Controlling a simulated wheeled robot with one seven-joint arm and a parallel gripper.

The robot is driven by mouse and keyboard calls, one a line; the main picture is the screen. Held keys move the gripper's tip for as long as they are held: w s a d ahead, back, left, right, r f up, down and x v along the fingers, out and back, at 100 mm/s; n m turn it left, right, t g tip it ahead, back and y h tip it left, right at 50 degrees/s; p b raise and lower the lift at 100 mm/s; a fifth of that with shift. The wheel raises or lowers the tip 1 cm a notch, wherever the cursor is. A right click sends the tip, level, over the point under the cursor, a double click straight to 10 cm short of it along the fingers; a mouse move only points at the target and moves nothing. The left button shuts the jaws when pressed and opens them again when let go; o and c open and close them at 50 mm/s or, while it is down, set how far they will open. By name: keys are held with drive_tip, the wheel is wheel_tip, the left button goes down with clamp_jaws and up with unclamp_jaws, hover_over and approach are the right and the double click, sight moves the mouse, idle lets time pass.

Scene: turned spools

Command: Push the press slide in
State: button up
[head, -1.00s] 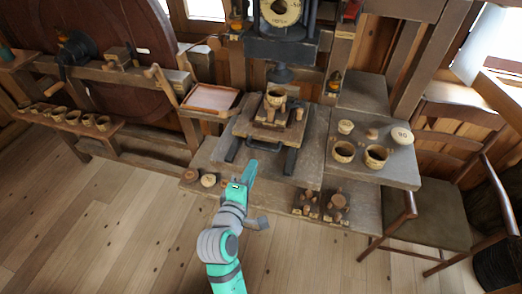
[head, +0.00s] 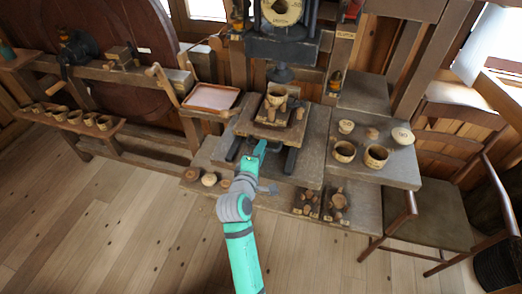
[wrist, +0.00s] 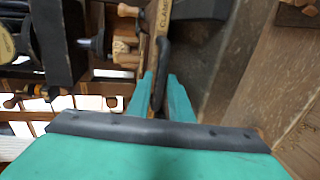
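The press slide (head: 263,133) is a wooden board on dark rails below the press head. A tan cup (head: 276,98) stands on the wooden block (head: 269,114) on it. My gripper (head: 262,146) is at the slide's front edge. In the wrist view, the teal fingers (wrist: 160,88) are apart, with a dark upright bar (wrist: 163,55), seemingly the slide's handle, between them. Whether the fingers touch the bar I cannot tell. A wooden edge lettered "CLAMP" (wrist: 163,20) lies just beyond. My gripper hides part of the front edge in the head view.
The press head (head: 281,73) hangs above the slide. The right shelf (head: 390,174) holds several cups and a pale round piece. Small round pieces (head: 209,179) lie at the bench's front left. Dark brown pieces (head: 338,201) stand front right. A tray (head: 212,97) is at left.

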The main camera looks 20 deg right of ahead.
clamp_jaws()
drive_tip(key=shift+r+x, duration=0.15)
drive_tip(key=shift+x, duration=0.5)
drive_tip(key=shift+r+x, duration=0.1)
drive_tip(key=shift+x, duration=0.55)
unclamp_jaws()
drive_tip(key=v, duration=1.1)
